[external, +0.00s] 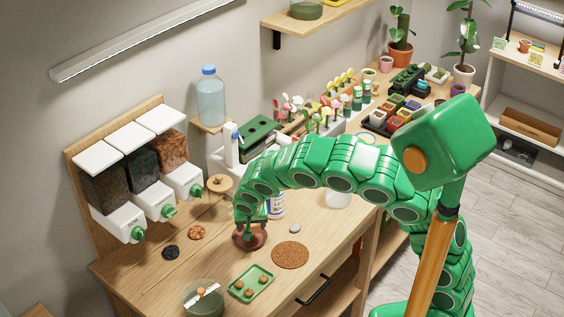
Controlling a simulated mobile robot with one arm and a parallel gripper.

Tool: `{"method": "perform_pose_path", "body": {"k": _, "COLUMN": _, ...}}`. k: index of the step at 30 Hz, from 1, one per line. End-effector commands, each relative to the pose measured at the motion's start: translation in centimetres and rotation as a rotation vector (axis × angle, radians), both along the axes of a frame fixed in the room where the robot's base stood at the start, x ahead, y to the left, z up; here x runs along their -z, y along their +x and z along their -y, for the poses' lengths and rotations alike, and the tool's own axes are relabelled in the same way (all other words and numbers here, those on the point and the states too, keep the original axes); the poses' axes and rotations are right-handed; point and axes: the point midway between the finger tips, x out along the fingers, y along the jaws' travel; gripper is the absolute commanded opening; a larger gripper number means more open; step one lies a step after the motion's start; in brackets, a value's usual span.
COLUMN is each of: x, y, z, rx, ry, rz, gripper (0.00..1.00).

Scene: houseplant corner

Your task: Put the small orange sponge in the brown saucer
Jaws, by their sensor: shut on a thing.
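The brown saucer (249,242) is a small reddish-brown dish on the wooden table, left of the round cork mat. My gripper (250,229) points down right over the saucer, its fingers low and close to it. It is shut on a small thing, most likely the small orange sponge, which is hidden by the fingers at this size. I see no clear orange sponge elsewhere on the table. I cannot tell whether the held thing touches the saucer.
The cork mat (290,255) lies right of the saucer, near a grey pebble (295,229). Dispensers (124,222) stand at left, a white-and-blue container (276,206) behind the arm.

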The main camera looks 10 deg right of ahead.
Motion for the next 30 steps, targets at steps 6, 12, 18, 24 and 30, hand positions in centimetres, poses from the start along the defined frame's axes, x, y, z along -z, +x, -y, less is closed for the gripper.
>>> {"method": "perform_pose_path", "body": {"k": 6, "x": 0.7, "y": 0.3, "z": -0.4, "rx": 0.000, "ry": 0.000, "rz": -0.001, "gripper": 0.29}}
{"method": "perform_pose_path", "body": {"k": 12, "x": 3.1, "y": 0.4, "z": -0.5, "rx": -0.001, "ry": -0.001, "rz": -0.001, "gripper": 0.29}}
{"method": "perform_pose_path", "body": {"k": 18, "x": 3.8, "y": 0.4, "z": -0.6, "rx": 0.000, "ry": 0.001, "rz": 0.001, "gripper": 0.29}}
{"method": "perform_pose_path", "body": {"k": 24, "x": 3.9, "y": 0.4, "z": -0.6, "rx": 0.000, "ry": 0.001, "rz": 0.001, "gripper": 0.29}}
{"method": "perform_pose_path", "body": {"k": 30, "x": 4.1, "y": 0.4, "z": -0.6, "rx": 0.000, "ry": 0.001, "rz": 0.000, "gripper": 0.73}}
